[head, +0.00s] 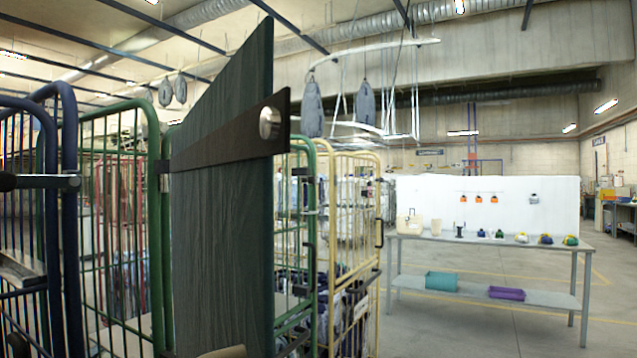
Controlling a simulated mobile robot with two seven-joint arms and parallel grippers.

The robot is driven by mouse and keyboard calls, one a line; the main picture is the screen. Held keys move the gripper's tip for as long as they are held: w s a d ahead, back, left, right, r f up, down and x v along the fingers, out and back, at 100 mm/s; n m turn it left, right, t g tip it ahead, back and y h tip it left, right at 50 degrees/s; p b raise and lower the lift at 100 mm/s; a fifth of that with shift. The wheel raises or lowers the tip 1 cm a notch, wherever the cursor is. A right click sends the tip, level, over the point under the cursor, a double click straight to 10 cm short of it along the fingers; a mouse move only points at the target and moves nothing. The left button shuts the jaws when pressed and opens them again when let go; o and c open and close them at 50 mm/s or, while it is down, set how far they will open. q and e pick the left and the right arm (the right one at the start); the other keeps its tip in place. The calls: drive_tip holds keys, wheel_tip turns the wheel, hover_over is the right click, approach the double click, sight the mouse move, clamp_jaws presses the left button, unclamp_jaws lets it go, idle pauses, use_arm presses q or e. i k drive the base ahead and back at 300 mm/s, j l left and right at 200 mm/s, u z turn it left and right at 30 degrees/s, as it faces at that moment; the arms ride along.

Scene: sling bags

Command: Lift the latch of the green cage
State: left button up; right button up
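The green cage (152,115) stands at the left centre, with green tube frames and wire mesh. A tall dark green wood-grain panel (222,230) stands upright at its near side and hides part of it. A dark brown strap or bar (225,142) crosses the panel and slopes up to the right. A round silver knob (269,123) sits at its right end. I cannot tell whether this strap is the latch. A small metal bracket (164,176) is on the green post at the panel's left edge.
A dark blue cage (68,220) stands close at the left, with a dark bar (40,181) across it. A cream-yellow cage (350,230) stands behind the panel. A grey table (480,241) with small coloured items is at the right. The floor (450,325) before it is clear.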

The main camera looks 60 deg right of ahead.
sight(312, 180)
drive_tip(key=i+l, duration=0.1)
drive_tip(key=l, duration=1.6)
drive_tip(key=i, duration=0.05)
